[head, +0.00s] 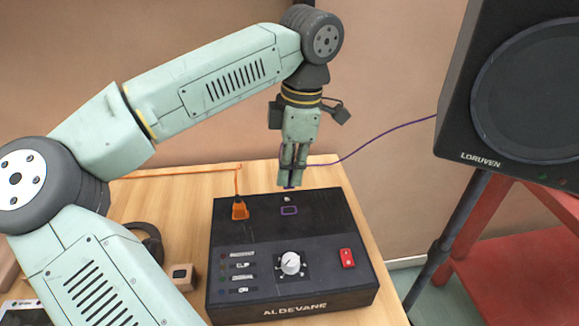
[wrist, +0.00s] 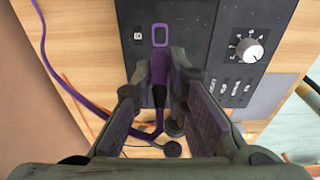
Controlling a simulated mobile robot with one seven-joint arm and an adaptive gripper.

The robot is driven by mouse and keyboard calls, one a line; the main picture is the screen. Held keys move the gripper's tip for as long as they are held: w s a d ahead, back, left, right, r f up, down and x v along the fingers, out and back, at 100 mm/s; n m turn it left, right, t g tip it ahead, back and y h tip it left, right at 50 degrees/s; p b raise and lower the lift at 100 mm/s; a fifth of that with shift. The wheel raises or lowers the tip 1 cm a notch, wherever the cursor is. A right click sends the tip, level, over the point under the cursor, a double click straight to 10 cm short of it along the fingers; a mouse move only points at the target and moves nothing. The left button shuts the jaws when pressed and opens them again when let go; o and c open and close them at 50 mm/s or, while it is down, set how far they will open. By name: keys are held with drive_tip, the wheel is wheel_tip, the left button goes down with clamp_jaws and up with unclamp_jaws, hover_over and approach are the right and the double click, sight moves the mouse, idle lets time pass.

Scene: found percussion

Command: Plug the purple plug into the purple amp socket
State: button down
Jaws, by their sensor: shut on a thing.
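My gripper (head: 290,180) is shut on the purple plug, just above the back part of the amp. The purple plug (wrist: 158,68) shows between the fingers in the wrist view; in the head view the fingers mostly hide it. The purple amp socket is a purple-outlined rectangle on the dark top panel (head: 289,211). In the wrist view this socket (wrist: 160,35) lies just ahead of the plug, apart from it, and looks empty. The black amp (head: 330,225) stands on the wooden table. A purple cable (head: 385,133) runs from my gripper to the speaker.
An orange plug (head: 240,211) sits on the amp left of the purple socket, its cable running up and left. A white knob (head: 290,263) and red switch (head: 347,257) are at the front. The speaker (head: 515,85) stands right. A small wooden box (head: 181,276) lies left.

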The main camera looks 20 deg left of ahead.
sight(289, 187)
drive_tip(key=shift+f+b, duration=1.8)
drive_tip(key=shift+f, duration=0.85)
drive_tip(key=shift+f+b, duration=1.25)
drive_tip(key=shift+f, duration=0.15)
drive_tip(key=c, duration=1.5)
unclamp_jaws()
drive_tip(key=shift+r, duration=0.1)
drive_tip(key=r, duration=0.4)
drive_tip(key=d+r, duration=0.1)
drive_tip(key=r, duration=0.7)
drive_tip(key=shift+w+d, duration=0.2)
drive_tip(key=shift+w, duration=0.05)
drive_tip(key=shift+f, duration=0.1)
